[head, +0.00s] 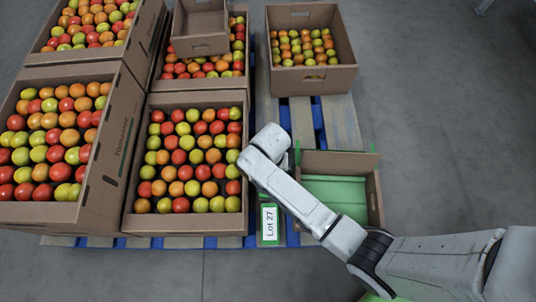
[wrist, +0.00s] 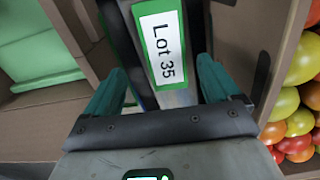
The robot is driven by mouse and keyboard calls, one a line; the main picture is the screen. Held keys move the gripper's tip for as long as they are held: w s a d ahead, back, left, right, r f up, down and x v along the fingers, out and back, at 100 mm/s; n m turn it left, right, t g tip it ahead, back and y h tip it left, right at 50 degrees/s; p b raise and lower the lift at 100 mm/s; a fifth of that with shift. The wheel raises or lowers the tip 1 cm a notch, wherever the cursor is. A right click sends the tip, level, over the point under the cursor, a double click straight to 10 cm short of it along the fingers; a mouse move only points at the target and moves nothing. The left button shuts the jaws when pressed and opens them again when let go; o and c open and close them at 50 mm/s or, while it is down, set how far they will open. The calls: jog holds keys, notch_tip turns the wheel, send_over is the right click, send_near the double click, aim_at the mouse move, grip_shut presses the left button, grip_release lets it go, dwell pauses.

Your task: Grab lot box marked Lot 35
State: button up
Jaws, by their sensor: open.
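In the wrist view, a white label with a green border reads "Lot 35" on the lot box (wrist: 163,48), a narrow item between two cardboard walls. My gripper (wrist: 159,70) is open, with one teal finger on each side of the label. I cannot tell whether the fingers touch the box. In the head view my arm comes in from the right; its end hides the gripper and the Lot 35 box. A second green-edged label, on the Lot 27 box (head: 269,222), shows nearer the front pallet edge.
A tomato crate (head: 127,222) stands left of the gap, and a carton with a green inside (head: 375,195) stands right. More tomato crates fill the left and back, including one back right (head: 341,80). Blue pallet (head: 293,238) lies underneath. The floor at right is clear.

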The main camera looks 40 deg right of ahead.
jog(key=f+b, duration=0.1)
jog(key=f, duration=0.1)
jog(key=f+b, duration=0.1)
jog(key=f, duration=0.1)
jog(key=f+b, duration=0.2)
jog(key=shift+w+a+f, duration=0.15)
jog(key=shift+a+f, duration=0.05)
jog(key=shift+a, duration=0.15)
jog(key=shift+c, duration=0.3)
jog(key=c, duration=1.1)
jog(key=shift+r, duration=0.15)
jog(key=shift+c, duration=0.2)
